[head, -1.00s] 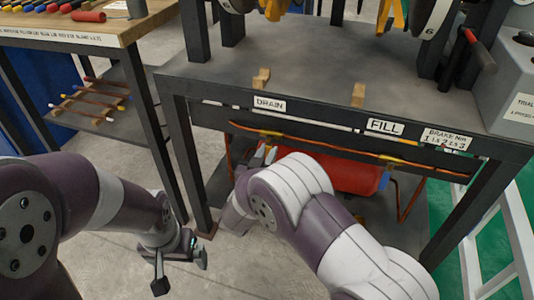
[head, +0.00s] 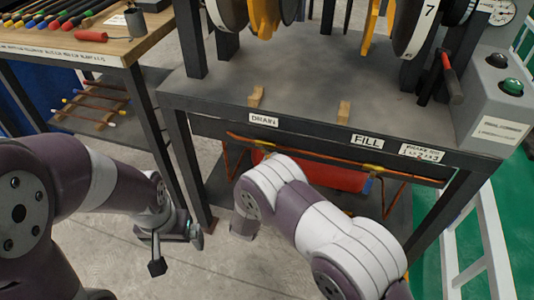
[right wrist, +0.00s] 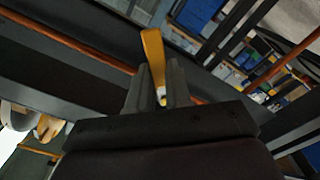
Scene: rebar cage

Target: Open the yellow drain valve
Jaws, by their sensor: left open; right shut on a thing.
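The yellow drain valve handle (right wrist: 153,52) is a flat lever in the right wrist view, standing up between the two dark fingers of my right gripper (right wrist: 160,80). That gripper is shut on it, with a little of the lever's lower end showing between the fingers. In the head view my right forearm hides the right gripper and the valve, below the DRAIN label (head: 263,119) on the bench front. My left gripper (head: 176,250) is open and empty, low over the floor left of the bench.
The dark steel bench (head: 310,105) carries wheels and yellow parts. A copper pipe (head: 300,148) runs under its front edge, above a red tank (head: 335,175). A wooden table (head: 135,45) stands left. Open floor lies between, and a white frame (head: 475,245) is at right.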

